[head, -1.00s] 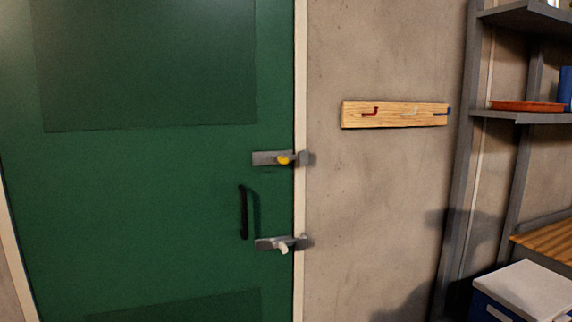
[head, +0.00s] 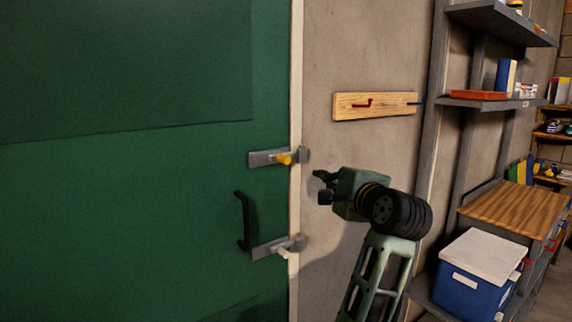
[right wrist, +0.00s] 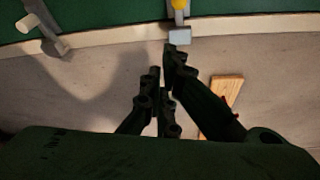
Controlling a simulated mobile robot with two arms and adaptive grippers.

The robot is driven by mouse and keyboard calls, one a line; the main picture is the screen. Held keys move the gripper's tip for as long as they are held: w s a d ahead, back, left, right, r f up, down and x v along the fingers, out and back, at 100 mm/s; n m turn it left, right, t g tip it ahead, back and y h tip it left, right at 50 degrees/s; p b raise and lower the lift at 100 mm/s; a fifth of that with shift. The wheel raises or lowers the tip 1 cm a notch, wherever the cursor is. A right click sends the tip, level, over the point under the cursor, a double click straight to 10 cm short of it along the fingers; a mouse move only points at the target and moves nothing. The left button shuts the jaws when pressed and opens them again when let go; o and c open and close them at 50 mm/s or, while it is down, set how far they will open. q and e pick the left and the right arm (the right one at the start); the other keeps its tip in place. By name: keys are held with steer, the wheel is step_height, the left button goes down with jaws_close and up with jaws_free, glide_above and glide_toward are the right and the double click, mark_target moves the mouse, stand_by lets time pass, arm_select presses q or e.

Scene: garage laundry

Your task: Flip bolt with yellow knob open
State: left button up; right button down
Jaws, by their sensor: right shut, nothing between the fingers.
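The bolt with the yellow knob (head: 284,159) is the upper of two bolts on the green door (head: 130,200). Its grey bar spans the door edge to a catch on the frame. In the right wrist view the yellow knob (right wrist: 180,4) is at the top edge, partly cut off. My right gripper (head: 320,182) is in front of the wall, right of and slightly below this bolt, apart from it. In the right wrist view its fingers (right wrist: 165,70) are together and empty, pointing toward the bolt's catch. My left gripper is out of view.
A second bolt with a white knob (head: 283,252) is lower on the door, beside a black handle (head: 243,222). A wooden hook rail (head: 345,108) hangs on the wall. Grey shelving (head: 440,120) and a blue cooler (head: 468,290) stand at right.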

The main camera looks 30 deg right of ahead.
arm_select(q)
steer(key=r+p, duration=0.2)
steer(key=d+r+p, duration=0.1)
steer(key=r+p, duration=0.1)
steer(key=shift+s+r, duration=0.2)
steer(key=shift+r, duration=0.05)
arm_select(e)
steer(key=w, duration=0.8)
steer(key=shift+w+a+r, duration=0.25)
steer(key=shift+a+r, duration=0.15)
steer(key=shift+a, duration=0.05)
